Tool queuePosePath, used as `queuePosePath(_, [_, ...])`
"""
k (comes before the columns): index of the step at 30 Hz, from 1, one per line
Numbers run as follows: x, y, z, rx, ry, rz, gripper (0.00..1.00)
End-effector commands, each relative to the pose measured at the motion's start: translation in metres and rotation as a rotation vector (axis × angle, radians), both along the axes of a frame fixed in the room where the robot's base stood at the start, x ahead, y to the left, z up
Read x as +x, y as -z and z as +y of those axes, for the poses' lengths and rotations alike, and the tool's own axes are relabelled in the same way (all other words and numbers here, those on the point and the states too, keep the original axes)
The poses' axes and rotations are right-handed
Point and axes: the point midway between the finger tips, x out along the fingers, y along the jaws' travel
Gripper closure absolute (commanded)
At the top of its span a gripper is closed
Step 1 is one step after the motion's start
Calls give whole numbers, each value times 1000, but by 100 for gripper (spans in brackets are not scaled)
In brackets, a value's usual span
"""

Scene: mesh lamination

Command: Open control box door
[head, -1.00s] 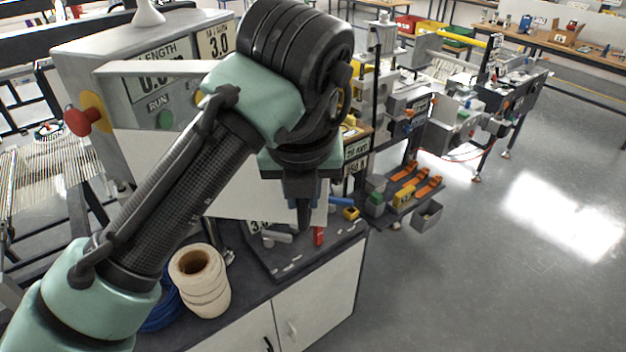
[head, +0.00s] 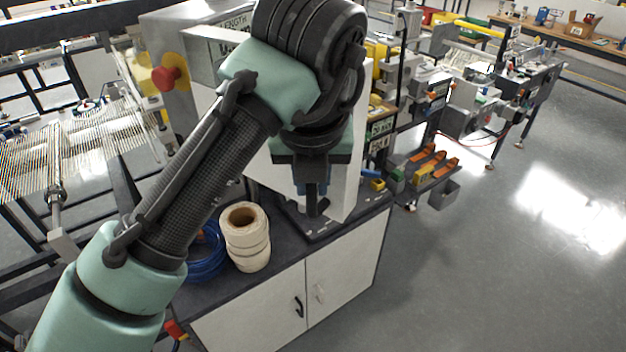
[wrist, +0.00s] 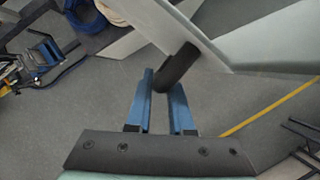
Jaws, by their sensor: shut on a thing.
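The grey control box (head: 163,27) stands at upper left, with much of its front hidden behind my arm. Its white door (head: 347,192) stands out from the box, partly behind my wrist. My gripper (head: 312,190) is low in front of the door in the head view. In the wrist view my gripper's blue fingers (wrist: 162,84) are shut on the black door handle (wrist: 178,66), which joins the pale door panel (wrist: 155,20). The door's hinge side is not clear to see.
A red button (head: 171,76) sits on the box's left side. A cream reel (head: 246,240) and blue cable coil (head: 205,262) lie on the cabinet top below. Strung mesh wires (head: 85,150) run at left. Open grey floor (head: 470,285) lies at right.

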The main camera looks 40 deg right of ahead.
Motion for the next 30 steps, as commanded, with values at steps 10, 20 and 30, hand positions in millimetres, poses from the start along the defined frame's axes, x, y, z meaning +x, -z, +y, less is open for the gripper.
queuePosePath(10, [4, -4, 2, -8, -14, -9, 69])
queuePosePath(20, [2, -2, 1, -3, -6, -5, 50])
queuePosePath(30, [-8, -31, 8, -4, -3, -10, 50])
